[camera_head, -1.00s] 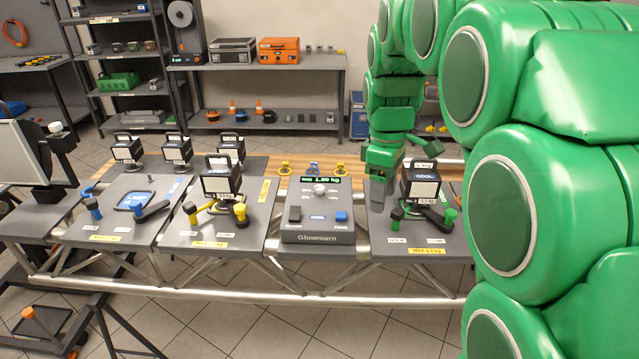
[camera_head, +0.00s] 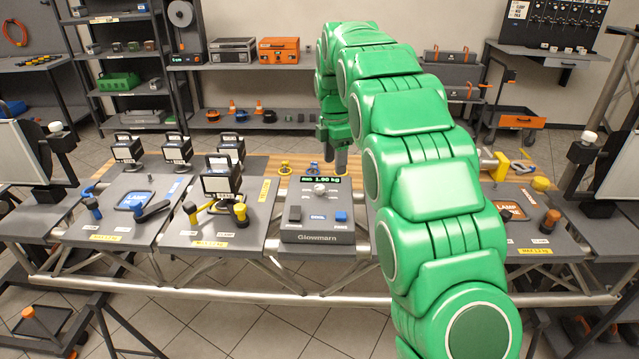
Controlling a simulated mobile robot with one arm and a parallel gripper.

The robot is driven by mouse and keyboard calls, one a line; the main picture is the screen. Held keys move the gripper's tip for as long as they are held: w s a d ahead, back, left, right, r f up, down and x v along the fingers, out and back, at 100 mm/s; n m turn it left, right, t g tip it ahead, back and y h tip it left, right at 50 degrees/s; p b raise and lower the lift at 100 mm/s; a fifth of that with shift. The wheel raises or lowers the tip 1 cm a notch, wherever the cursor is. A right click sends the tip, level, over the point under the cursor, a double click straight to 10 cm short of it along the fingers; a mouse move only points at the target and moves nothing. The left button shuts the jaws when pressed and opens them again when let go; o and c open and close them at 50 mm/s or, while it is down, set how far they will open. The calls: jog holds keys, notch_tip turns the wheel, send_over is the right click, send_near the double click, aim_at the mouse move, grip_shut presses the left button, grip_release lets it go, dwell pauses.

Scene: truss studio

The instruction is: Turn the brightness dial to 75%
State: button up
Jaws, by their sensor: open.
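The grey Glowmarn control box (camera_head: 318,212) stands at the middle of the bench. A small white round dial (camera_head: 319,189) sits on its upper face below a green lit display (camera_head: 321,180); tiny marks surround the dial, too small to read. A dark button (camera_head: 295,213) and a blue button (camera_head: 341,216) are lower on the face. My gripper (camera_head: 335,168) hangs just behind and above the right back part of the box, apart from the dial as far as I can tell. Its jaws are open, seen small and partly edge-on, with nothing visible between them.
The air above the dial looks clear.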

aim_at(320, 187)
jog(key=w+a+f+n, duration=0.2)
jog(key=w, duration=0.1)
jog(key=w+a+f+n, duration=0.1)
jog(key=shift+w+a, duration=0.2)
jog(key=shift+a, duration=0.05)
jog(key=shift+w+a+f+n, duration=0.35)
jog(key=shift+f+n, duration=0.05)
jog(key=shift+f, duration=3.85)
jog(key=c, duration=1)
jog(key=shift+c, duration=0.2)
